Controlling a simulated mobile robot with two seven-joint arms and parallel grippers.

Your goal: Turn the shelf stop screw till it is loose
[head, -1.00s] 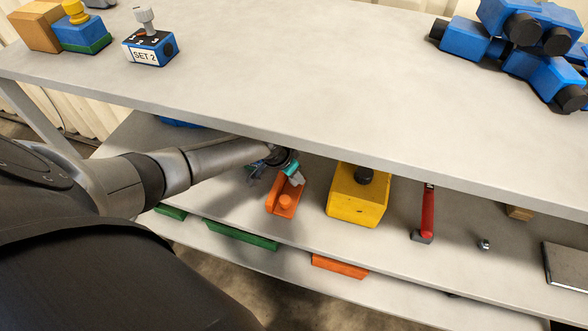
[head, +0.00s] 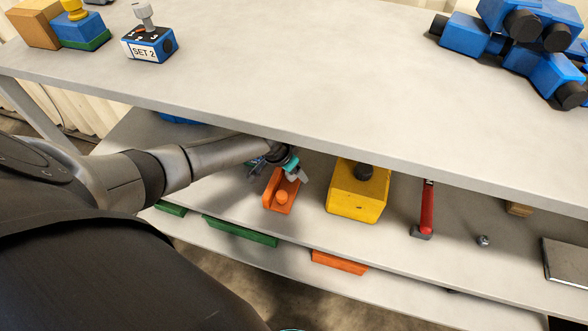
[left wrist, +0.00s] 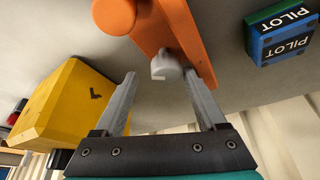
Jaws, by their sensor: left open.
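The orange shelf stop (head: 277,199) sits on the middle shelf, just under my left gripper (head: 298,174) in the head view. In the left wrist view it is an orange block (left wrist: 174,28) with a round orange knob. A grey screw (left wrist: 165,66) with a light mark on its head stands out from the block. My left gripper (left wrist: 160,78) is open, with one finger on each side of the screw. A gap shows on the left; on the right I cannot tell if the finger touches. The head view does not show the screw clearly. My right gripper is out of view.
A yellow block (head: 353,200) stands right of the orange stop. A red-handled tool (head: 427,208) lies further right. A PILOT box (left wrist: 286,32) shows in the left wrist view. The tabletop (head: 300,60) overhangs my left arm; its middle is clear.

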